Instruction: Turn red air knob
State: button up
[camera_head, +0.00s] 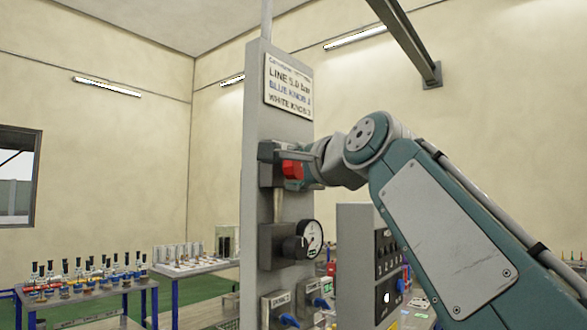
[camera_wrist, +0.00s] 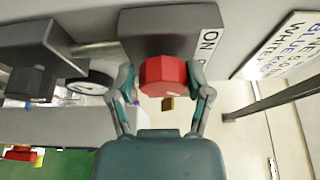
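The red air knob (camera_head: 292,169) sticks out from a grey valve block (camera_head: 268,151) on the upper part of a tall grey panel. In the wrist view the red knob (camera_wrist: 163,77) is in the middle, between the two fingers of my gripper (camera_wrist: 161,76). The fingers are spread on either side of it. A gap shows at the left finger, and the right finger is very close to the knob; I cannot tell if it touches. An "ON" label (camera_wrist: 208,43) is beside the knob on the block. In the head view my gripper (camera_head: 308,163) reaches the knob from the right.
Below the knob are a round gauge (camera_head: 311,238) with a black knob (camera_head: 295,247) and blue-handled valves (camera_head: 289,320). A sign (camera_head: 289,86) is above. A grey button box (camera_head: 370,262) stands right of the panel. Tables with bottles (camera_head: 75,280) are at the left.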

jog(key=shift+o, duration=0.5)
jog(key=shift+w+f, duration=0.1)
jog(key=shift+w, duration=0.05)
jog(key=shift+s+d, duration=0.3)
jog(key=shift+s, duration=0.3)
jog(key=v, duration=1)
jog(key=shift+s+d, duration=0.15)
jog(key=shift+s, duration=0.2)
